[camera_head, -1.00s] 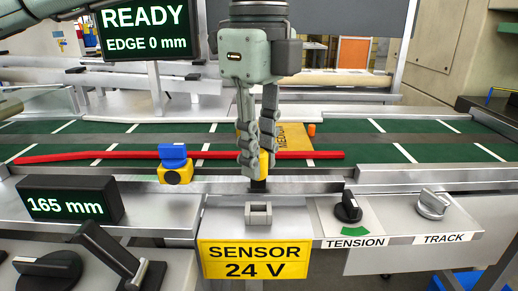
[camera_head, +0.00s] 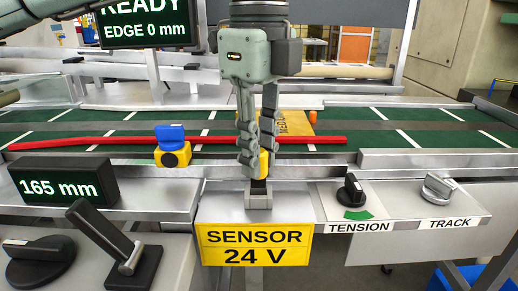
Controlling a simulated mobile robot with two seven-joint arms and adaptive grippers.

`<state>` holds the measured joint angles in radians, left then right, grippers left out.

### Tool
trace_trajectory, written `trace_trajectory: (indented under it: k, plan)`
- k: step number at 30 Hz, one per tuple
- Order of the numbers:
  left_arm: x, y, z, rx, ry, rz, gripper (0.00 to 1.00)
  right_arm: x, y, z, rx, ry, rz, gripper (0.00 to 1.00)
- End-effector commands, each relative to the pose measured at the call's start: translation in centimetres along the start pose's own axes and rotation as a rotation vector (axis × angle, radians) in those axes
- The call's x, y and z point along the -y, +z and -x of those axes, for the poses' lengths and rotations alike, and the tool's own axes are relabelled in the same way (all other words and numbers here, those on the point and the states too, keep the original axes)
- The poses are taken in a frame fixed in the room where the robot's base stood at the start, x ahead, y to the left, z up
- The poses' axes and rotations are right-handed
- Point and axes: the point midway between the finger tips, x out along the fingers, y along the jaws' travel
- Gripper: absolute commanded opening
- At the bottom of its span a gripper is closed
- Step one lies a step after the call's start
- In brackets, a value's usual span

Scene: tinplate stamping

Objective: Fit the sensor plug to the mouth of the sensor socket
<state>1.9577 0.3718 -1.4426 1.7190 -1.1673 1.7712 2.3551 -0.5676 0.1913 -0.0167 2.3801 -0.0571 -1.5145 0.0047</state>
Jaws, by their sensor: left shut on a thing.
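My left gripper (camera_head: 258,158) points down in the middle of the head view, shut on the sensor plug (camera_head: 263,164). The plug has a yellow body and a dark lower end, and the fingers hide part of it. The grey sensor socket (camera_head: 258,201) stands on the metal ledge above the yellow "SENSOR 24 V" label (camera_head: 254,245). The plug is upright, and its dark end is right at the top of the socket. I cannot tell whether it touches or has entered the mouth. My right gripper is not in view.
A red bar (camera_head: 95,140) lies along the green belt (camera_head: 435,138) behind. A blue and yellow block (camera_head: 172,147) is left of the gripper. The TENSION knob (camera_head: 352,190) and TRACK knob (camera_head: 437,188) are to the right. A 165 mm display (camera_head: 62,187) and black lever (camera_head: 105,238) are left.

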Motion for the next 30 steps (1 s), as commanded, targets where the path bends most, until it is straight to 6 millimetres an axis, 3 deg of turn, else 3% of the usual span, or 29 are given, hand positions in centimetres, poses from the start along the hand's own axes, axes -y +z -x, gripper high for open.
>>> trace_trajectory:
  k: [30]
  plan:
    - [0.01, -0.01, -0.01, 0.000, 0.000, 0.000, 0.00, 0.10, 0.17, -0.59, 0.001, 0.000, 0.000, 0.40]
